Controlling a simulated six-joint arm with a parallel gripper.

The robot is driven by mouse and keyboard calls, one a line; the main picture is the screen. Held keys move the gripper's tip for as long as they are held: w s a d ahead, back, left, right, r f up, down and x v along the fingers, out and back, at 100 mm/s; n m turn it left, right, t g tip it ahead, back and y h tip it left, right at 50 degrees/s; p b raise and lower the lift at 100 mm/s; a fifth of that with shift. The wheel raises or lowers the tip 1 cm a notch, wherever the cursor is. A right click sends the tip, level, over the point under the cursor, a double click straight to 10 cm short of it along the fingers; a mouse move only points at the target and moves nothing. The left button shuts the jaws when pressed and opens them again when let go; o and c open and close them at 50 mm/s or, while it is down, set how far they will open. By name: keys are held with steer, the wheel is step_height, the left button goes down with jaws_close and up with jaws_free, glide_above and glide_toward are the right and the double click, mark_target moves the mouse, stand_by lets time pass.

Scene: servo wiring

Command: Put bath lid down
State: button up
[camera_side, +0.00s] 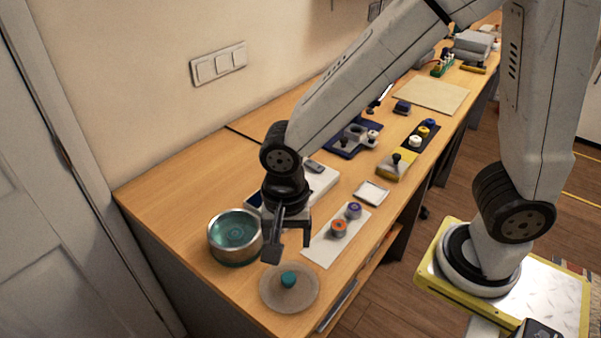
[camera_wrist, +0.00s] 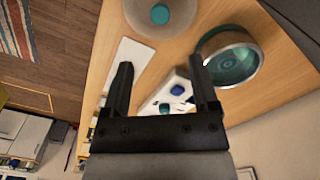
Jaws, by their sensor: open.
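The bath lid (camera_side: 283,291) is a round, pale beige disc with a teal knob (camera_side: 288,279). It lies flat on the table near the front corner, and it also shows at the top of the wrist view (camera_wrist: 178,25). The bath (camera_side: 236,241) is a round metal pot with teal inside, standing uncovered left of the lid; it also shows at the right of the wrist view (camera_wrist: 230,62). My gripper (camera_side: 289,252) is open and empty above the table, between the bath and a white strip. Its two fingers are apart, and nothing shows between them in its grip.
A white strip (camera_side: 325,249) with an orange-topped and a purple-topped piece lies right of my gripper. A small white tray (camera_side: 371,193), a yellow block (camera_side: 395,167) and a dark blue stand (camera_side: 350,139) sit farther back. The table's left rear area is clear.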

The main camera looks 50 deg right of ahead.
steer(key=d+n+t, duration=0.2)
steer(key=d+n, duration=0.8)
steer(key=d, duration=0.6)
steer(key=shift+w+f+n+t, duration=0.3)
steer(key=shift+w+f, duration=0.05)
steer(key=shift+f, duration=0.1)
